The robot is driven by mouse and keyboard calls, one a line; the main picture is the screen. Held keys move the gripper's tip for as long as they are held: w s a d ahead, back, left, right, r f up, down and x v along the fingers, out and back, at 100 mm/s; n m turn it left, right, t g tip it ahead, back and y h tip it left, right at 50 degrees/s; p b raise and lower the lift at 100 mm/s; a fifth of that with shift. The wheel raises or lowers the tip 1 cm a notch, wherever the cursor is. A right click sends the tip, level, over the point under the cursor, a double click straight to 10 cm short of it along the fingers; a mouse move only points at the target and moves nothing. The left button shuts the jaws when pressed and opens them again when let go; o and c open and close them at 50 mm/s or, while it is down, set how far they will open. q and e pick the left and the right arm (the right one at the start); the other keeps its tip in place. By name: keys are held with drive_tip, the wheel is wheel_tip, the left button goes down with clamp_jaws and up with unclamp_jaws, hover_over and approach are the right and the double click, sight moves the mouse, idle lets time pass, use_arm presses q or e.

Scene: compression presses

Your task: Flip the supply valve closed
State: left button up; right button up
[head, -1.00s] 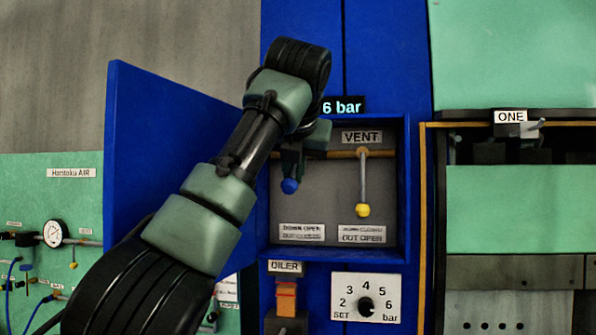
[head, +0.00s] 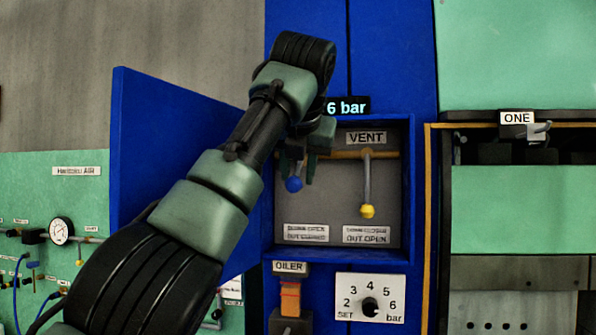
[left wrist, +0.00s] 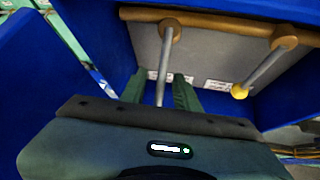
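The supply valve lever with a blue knob (head: 293,184) hangs down on the left inside the open blue cabinet (head: 408,190). Its upper part is hidden by my left gripper (head: 299,168). In the left wrist view, my left gripper (left wrist: 158,90) has its fingers apart, one on each side of the grey supply lever (left wrist: 165,65). Whether either finger touches the lever cannot be told. The supply knob is hidden in that view. The label plate (head: 305,233) below the lever reads DOWN OPEN; its second line is hard to read. My right gripper is out of view.
The yellow-knobbed VENT lever (head: 367,211) hangs down close on the right, on the same brass pipe. The cabinet's walls and open blue door (head: 150,140) bound the space. A display (head: 346,107) reads 6 bar. A pressure dial (head: 370,297) and oiler (head: 290,297) are below.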

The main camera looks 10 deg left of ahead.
use_arm(q)
drive_tip(key=v, duration=0.8)
drive_tip(key=shift+b, duration=0.35)
drive_tip(key=shift+w+f, duration=0.1)
drive_tip(key=shift+w, duration=0.1)
